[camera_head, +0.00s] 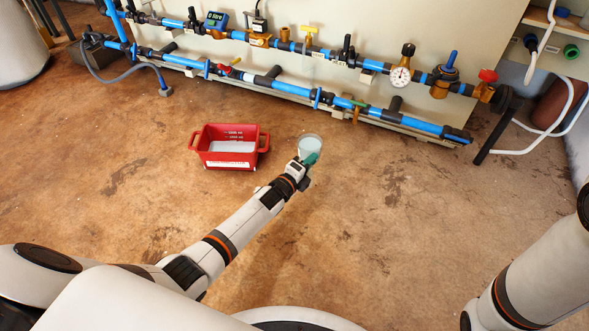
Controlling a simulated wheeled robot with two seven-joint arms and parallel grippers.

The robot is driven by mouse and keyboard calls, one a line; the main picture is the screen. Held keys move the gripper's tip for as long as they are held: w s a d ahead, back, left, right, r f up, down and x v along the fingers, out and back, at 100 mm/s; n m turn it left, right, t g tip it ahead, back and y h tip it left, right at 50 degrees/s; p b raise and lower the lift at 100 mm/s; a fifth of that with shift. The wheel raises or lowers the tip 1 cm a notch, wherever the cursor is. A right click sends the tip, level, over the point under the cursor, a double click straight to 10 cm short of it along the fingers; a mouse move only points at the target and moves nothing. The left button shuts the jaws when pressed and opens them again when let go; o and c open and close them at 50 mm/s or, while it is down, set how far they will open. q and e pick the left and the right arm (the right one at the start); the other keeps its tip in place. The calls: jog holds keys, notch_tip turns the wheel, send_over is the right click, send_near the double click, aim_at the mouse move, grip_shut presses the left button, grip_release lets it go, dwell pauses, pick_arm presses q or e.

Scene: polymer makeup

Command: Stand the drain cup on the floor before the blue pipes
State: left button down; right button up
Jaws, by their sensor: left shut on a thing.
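The drain cup (310,142) is a small clear, pale round cup with a teal-green part at its lower right. My left gripper (306,160) is shut on it at the end of the outstretched left arm. The cup appears in front of the blue pipes (285,87), with brown floor (340,190) around it in the picture. I cannot tell whether its base touches the floor. The fingertips are small and partly hidden by the cup and wrist. My right arm shows at the lower right, but its gripper is out of view.
A red tub (228,160) with pale contents stands just left of the cup. The pipe rack carries a gauge (401,76), a blue meter (217,21) and several valves. White hoses (548,128) hang at the right. Open floor lies right of the cup.

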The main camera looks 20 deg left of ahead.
pick_arm(q)
notch_tip(320, 180, down, 9)
jog(key=b, duration=0.6)
jog(key=shift+r, duration=0.15)
jog(key=shift+b, duration=0.3)
jog(key=c, duration=1.4)
grip_release()
